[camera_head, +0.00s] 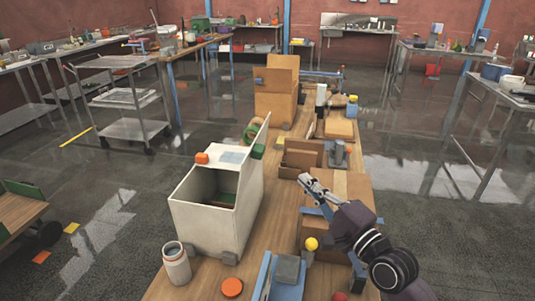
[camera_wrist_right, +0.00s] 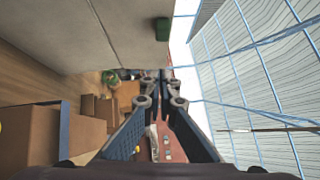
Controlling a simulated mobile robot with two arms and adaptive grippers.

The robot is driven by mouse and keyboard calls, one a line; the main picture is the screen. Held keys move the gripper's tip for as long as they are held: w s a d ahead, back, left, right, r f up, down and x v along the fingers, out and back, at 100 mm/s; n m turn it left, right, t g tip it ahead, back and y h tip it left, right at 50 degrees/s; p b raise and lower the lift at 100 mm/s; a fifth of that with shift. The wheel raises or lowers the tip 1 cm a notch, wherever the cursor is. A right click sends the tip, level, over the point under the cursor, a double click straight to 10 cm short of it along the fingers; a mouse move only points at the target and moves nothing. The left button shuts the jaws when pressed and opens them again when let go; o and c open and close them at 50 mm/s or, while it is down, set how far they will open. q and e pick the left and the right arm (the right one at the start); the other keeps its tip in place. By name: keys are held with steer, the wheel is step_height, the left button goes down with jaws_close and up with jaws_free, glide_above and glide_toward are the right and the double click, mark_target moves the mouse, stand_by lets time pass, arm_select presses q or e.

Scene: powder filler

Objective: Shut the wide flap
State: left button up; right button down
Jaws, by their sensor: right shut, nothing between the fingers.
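My right gripper (camera_head: 305,180) is shut and empty, to the right of the box and apart from the flap. In the right wrist view its closed fingers (camera_wrist_right: 163,75) point along a pale panel surface (camera_wrist_right: 90,35) with a green block (camera_wrist_right: 163,28). My left gripper is not in view.
A white jar (camera_head: 176,264) and an orange disc (camera_head: 232,287) are at the bench front. Wooden boxes (camera_head: 276,90) stand behind. A brown box (camera_head: 302,155) and a yellow ball (camera_head: 311,243) lie near my right arm. Air above the filler is free.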

mark_target(260, 156)
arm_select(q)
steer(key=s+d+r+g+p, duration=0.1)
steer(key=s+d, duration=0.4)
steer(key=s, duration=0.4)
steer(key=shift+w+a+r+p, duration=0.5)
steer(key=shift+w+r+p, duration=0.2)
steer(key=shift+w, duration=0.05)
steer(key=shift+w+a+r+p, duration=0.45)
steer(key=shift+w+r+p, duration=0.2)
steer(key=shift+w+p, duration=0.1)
arm_select(e)
steer(key=w+a+r, duration=0.2)
steer(key=w+a, duration=0.5)
steer(key=a, duration=0.1)
steer(key=shift+w+a, duration=0.15)
steer(key=shift+w, duration=0.1)
